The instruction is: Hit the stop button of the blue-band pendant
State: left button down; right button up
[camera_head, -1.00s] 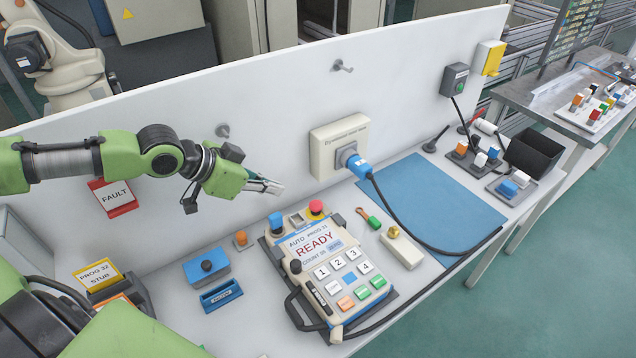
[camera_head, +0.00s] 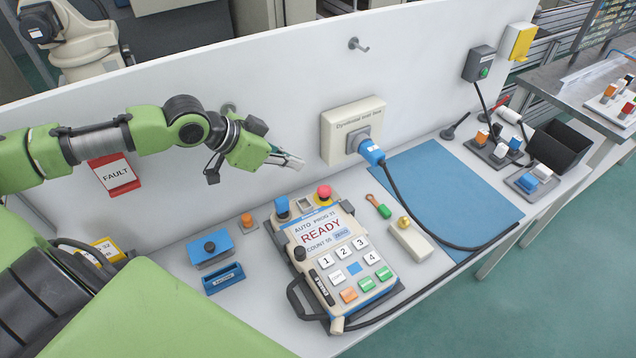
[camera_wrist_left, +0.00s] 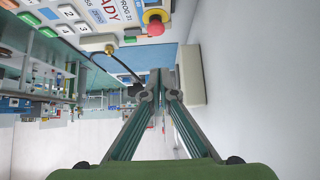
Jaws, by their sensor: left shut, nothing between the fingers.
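The pendant (camera_head: 345,262) lies on the bench, with a blue band, a READY screen and numbered keys. Its red stop button (camera_head: 324,191) is at the pendant's top right corner. The button also shows in the left wrist view (camera_wrist_left: 155,27), at the upper middle, on a yellow base. My left gripper (camera_head: 299,163) is above and slightly left of the button, close to the white wall panel, apart from the pendant. Its fingers are shut and empty, and they also show in the left wrist view (camera_wrist_left: 160,82). My right gripper is not in view.
A wall box (camera_head: 353,128) with a blue plug (camera_head: 371,152) stands behind the pendant. A blue mat (camera_head: 445,190), a cream block with a brass knob (camera_head: 410,240) and a green-handled tool (camera_head: 379,207) lie to the right.

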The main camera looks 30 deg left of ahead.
pick_arm(q)
jog(key=p, duration=0.2)
send_over(318, 192)
notch_tip(318, 192, down, 6)
jog(key=shift+r, duration=0.15)
notch_tip(318, 192, down, 3)
jog(key=shift+r+p, duration=0.15)
jog(key=shift+p, duration=0.3)
jog(key=shift+a+f, duration=0.1)
jog(key=shift+f, duration=0.65)
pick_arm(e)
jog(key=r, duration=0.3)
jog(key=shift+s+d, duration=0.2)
